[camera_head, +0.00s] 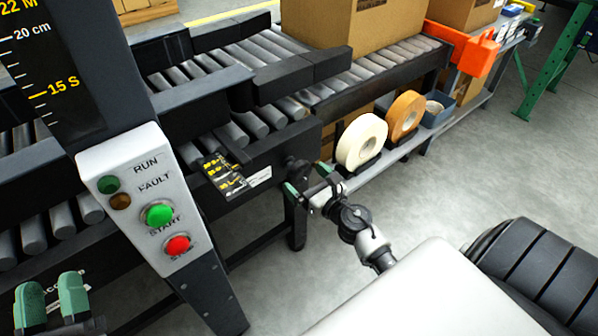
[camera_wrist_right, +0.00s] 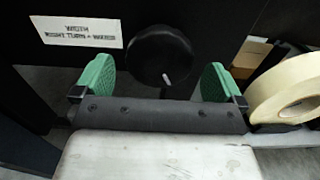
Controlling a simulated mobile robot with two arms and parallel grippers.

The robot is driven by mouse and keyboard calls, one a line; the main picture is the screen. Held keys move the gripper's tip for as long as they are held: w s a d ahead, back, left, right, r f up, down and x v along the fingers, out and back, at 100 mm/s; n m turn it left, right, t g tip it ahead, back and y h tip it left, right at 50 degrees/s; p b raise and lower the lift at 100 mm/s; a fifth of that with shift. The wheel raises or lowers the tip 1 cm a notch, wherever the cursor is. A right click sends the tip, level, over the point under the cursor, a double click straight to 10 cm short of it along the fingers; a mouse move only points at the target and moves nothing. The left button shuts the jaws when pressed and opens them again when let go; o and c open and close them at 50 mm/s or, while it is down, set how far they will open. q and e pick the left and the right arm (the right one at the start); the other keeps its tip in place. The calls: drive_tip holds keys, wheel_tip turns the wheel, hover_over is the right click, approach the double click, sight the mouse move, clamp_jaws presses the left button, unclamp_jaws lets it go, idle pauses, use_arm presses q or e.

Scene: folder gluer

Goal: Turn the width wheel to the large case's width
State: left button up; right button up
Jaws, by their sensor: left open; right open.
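The width wheel (camera_wrist_right: 160,55) is a round black knob with a short pale mark near its lower edge, in the right wrist view. My right gripper (camera_wrist_right: 160,82) is open, with one green finger on each side of the wheel and a gap to it on both sides. In the head view my right gripper (camera_head: 308,180) is at the machine's near corner, where the dark wheel is hard to make out. My left gripper (camera_head: 51,292) is open and empty at the lower left. A black scale (camera_head: 70,72) shows 15 S, 20 cm and 22 M; any large-case mark is out of view.
A grey panel (camera_head: 140,205) carries RUN and FAULT lamps, a green START button and a red stop button. Tape rolls (camera_head: 361,142) stand on a shelf right of my right gripper. A large carton (camera_head: 365,25) sits on the rollers.

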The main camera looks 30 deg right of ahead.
sight(303, 177)
use_arm(q)
drive_tip(key=shift+w+f, duration=0.15)
drive_tip(key=shift+f, duration=0.1)
use_arm(e)
drive_tip(key=shift+w+a, duration=0.1)
drive_tip(key=shift+w, duration=1.4)
drive_tip(key=shift+c, duration=0.3)
drive_tip(key=c, duration=0.8)
drive_tip(key=shift+c, duration=0.2)
use_arm(q)
drive_tip(key=shift+g, duration=0.3)
